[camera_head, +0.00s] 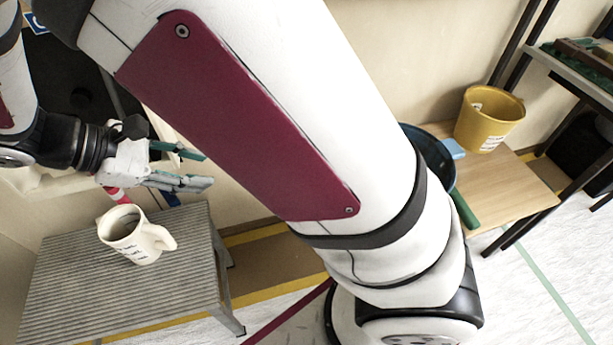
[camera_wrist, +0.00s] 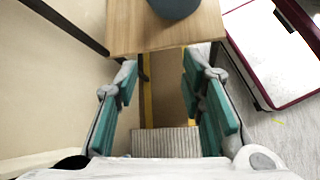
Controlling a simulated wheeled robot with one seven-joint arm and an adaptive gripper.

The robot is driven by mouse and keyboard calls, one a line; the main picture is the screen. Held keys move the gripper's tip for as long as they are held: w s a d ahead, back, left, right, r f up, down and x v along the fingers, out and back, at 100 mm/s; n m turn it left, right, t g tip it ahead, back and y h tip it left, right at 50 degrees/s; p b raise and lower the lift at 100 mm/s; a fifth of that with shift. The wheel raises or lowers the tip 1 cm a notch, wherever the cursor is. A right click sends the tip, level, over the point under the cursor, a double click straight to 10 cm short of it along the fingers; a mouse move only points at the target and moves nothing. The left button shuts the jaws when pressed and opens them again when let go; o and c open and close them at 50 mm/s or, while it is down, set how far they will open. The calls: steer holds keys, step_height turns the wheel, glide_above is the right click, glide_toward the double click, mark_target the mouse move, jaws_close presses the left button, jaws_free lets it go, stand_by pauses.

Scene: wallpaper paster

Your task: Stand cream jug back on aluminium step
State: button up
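The cream jug (camera_head: 136,240) stands upright on the ribbed grey aluminium step (camera_head: 70,285) at the lower left of the head view. Its mouth faces up, its handle points right, and dark lettering shows on its side. My gripper (camera_head: 203,169) is open and empty, beyond and above the jug, apart from it, with its fingers pointing right. In the wrist view my gripper (camera_wrist: 160,85) shows its teal finger pads spread wide with nothing between them. Part of the step (camera_wrist: 165,142) shows low between the fingers; I cannot make out the jug there.
A low wooden table (camera_head: 505,192) at the right holds a yellow bucket (camera_head: 488,122) and a dark blue bucket (camera_head: 440,160), partly hidden by my arm. A dark-framed shelf (camera_head: 580,72) stands far right. A wall runs close behind the step.

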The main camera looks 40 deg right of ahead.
steer(key=s+d+r+m+y, duration=0.6)
steer(key=s+d+r+m, duration=0.1)
steer(key=s+d+r, duration=0.4)
steer(key=s+d+m+t+y, duration=0.1)
steer(key=s+m, duration=0.4)
steer(key=s, duration=0.7)
steer(key=shift+s+f+t+y, duration=0.4)
steer(key=shift+t+y, duration=0.1)
steer(key=shift+y, duration=0.6)
